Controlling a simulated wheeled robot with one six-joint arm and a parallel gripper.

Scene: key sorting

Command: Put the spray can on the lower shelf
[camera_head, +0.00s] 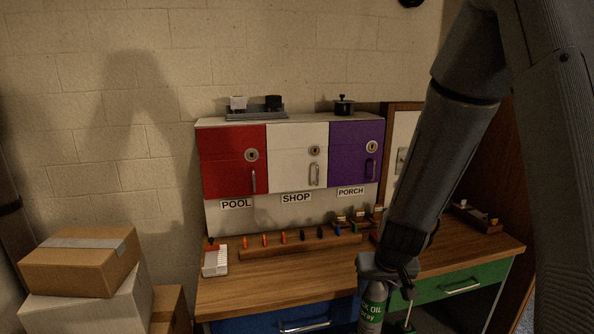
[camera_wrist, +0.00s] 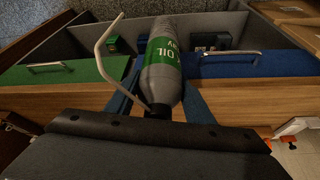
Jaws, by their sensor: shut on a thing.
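My gripper (camera_head: 383,272) is shut on the spray can (camera_head: 371,308), a grey can with a green label, in front of the workbench. In the head view the can hangs upright, with its bottom cut off by the picture edge. In the wrist view the can (camera_wrist: 161,65) points away from my gripper (camera_wrist: 158,103), between the blue-grey fingers. Beyond the drawers, the wrist view shows a grey open space that looks like the lower shelf (camera_wrist: 185,22), with small dark and green things in it. The can covers part of this space.
The wooden bench top (camera_head: 290,275) bears a key rack (camera_head: 300,246). A green drawer (camera_head: 465,283) and a blue drawer (camera_head: 285,318) with handles are closed under it. Red, white and purple cabinets stand behind. Cardboard boxes (camera_head: 80,262) are stacked at the left.

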